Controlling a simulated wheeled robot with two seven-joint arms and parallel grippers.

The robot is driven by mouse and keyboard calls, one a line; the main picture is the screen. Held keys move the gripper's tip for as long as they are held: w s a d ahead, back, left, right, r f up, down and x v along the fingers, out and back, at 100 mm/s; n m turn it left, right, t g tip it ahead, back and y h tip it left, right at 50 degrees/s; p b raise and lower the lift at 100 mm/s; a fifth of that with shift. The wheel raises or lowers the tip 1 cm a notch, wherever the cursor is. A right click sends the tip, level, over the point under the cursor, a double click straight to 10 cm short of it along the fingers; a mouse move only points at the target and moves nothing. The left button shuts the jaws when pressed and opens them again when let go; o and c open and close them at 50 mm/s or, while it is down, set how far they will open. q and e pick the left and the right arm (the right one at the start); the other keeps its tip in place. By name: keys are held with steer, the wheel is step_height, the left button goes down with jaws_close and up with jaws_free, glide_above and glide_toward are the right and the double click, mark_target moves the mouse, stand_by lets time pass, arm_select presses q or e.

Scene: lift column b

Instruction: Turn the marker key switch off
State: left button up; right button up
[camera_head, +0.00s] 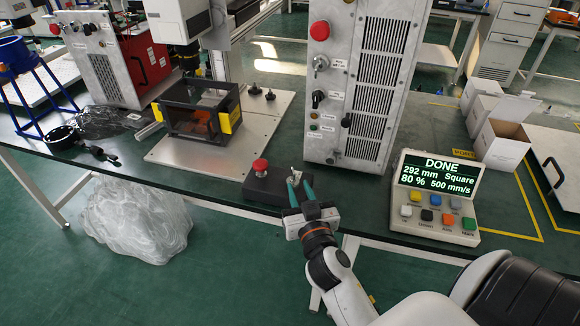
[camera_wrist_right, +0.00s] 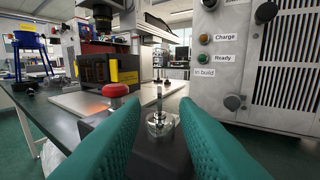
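A dark box (camera_head: 262,187) near the table's front edge carries a red mushroom button (camera_head: 260,166) and a metal key switch (camera_head: 293,178) with an upright key. In the right wrist view the key switch (camera_wrist_right: 159,122) stands centred ahead, between the fingertips. My right gripper (camera_head: 298,189) has teal fingers reaching over the box from the front. Its fingers are apart in the wrist view, with gaps on both sides of the key, and seem not to touch it. Whether the key stands fully between the tips or just beyond them is hard to tell. My left gripper is not in view.
A grey cabinet (camera_head: 348,150) with knobs and vents stands close behind the box. A console (camera_head: 434,198) reading "DONE" sits to the right. A dark windowed enclosure (camera_head: 201,113) is behind left. White cartons (camera_head: 501,146) stand further right.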

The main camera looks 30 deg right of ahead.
mark_target(293, 175)
steer(key=p+x, duration=0.1)
steer(key=x, duration=0.7)
steer(key=shift+w, duration=0.25)
steer(key=shift+f, duration=0.1)
jaws_close()
